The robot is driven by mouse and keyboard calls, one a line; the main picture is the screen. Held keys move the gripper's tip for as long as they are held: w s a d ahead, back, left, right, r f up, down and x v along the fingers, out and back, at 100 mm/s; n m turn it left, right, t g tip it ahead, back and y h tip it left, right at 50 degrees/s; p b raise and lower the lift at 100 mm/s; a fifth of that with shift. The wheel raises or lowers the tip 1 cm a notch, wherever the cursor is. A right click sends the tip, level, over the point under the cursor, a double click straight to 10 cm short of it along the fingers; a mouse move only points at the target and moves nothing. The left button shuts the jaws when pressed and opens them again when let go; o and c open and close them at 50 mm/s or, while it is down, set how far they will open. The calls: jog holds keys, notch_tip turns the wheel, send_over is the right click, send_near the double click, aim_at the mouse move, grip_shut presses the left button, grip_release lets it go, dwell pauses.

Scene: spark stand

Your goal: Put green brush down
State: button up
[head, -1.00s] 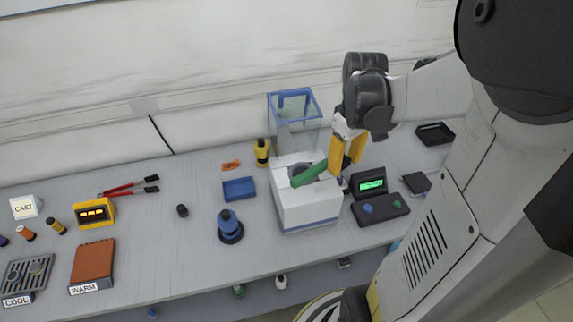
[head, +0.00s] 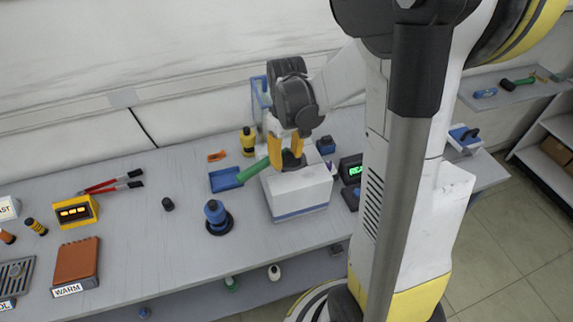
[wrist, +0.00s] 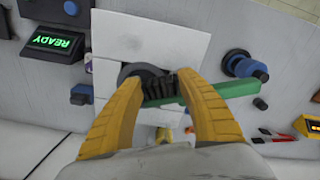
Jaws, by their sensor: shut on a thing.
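The green brush (head: 253,171) is in my gripper (head: 286,164), above the white box (head: 300,197). Its green handle sticks out to the left, over the edge of the blue tray (head: 224,179) in the picture. In the wrist view, the brush handle (wrist: 235,89) points right and the dark bristles (wrist: 165,91) lie between the two yellow fingers (wrist: 158,84). My gripper is shut on the brush. The round dark opening (wrist: 138,72) of the white box shows behind it. I cannot tell whether the brush touches the box.
A blue knob-topped stand (head: 217,218) and a yellow bottle (head: 248,142) stand near the box. A display reading READY (wrist: 52,42) is beside it. Red-handled pliers (head: 110,184) lie farther left. The bench front between the brown block (head: 77,260) and the blue stand is clear.

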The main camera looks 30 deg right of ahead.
notch_tip(320, 180, down, 3)
jog(key=shift+r+b, duration=0.1)
jog(key=shift+b, duration=0.3)
jog(key=o, duration=1.3)
jog(key=shift+r, duration=0.1)
